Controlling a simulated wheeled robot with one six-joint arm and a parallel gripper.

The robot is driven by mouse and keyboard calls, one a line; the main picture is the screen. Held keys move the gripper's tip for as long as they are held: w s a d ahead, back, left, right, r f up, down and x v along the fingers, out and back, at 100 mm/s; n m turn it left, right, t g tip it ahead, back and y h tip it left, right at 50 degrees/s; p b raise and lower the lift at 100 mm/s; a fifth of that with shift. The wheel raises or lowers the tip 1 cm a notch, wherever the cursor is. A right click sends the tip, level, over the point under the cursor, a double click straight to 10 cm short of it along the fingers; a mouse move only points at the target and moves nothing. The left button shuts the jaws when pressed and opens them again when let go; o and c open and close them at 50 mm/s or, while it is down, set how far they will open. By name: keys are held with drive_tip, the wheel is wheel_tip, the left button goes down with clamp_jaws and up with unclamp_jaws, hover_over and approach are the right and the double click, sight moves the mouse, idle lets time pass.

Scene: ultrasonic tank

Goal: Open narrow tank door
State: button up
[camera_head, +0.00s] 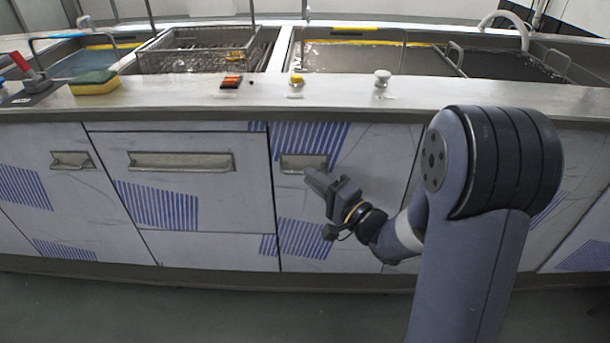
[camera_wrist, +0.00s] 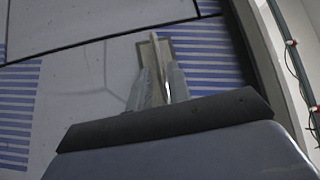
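The narrow tank door (camera_head: 350,215) is a pale panel with blue stripes, closed flush in the cabinet front. Its horizontal metal handle (camera_head: 303,162) sits near its top left; in the wrist view the handle (camera_wrist: 155,45) points away between the fingers. My gripper (camera_head: 312,176) is just in front of the handle, near its lower right side. In the wrist view my gripper's two pale fingers (camera_wrist: 162,80) stand on either side of the handle bar, with a thin bright gap at the right finger. Fingertip contact is not clear.
A wide panel with a long handle (camera_head: 180,161) and another handled door (camera_head: 72,159) are to the left. Above is the metal counter edge (camera_head: 330,95) with knobs, a sponge (camera_head: 95,82) and tanks behind. Grey floor (camera_head: 150,305) in front is clear.

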drive_tip(key=shift+x, duration=1.65)
clamp_jaws()
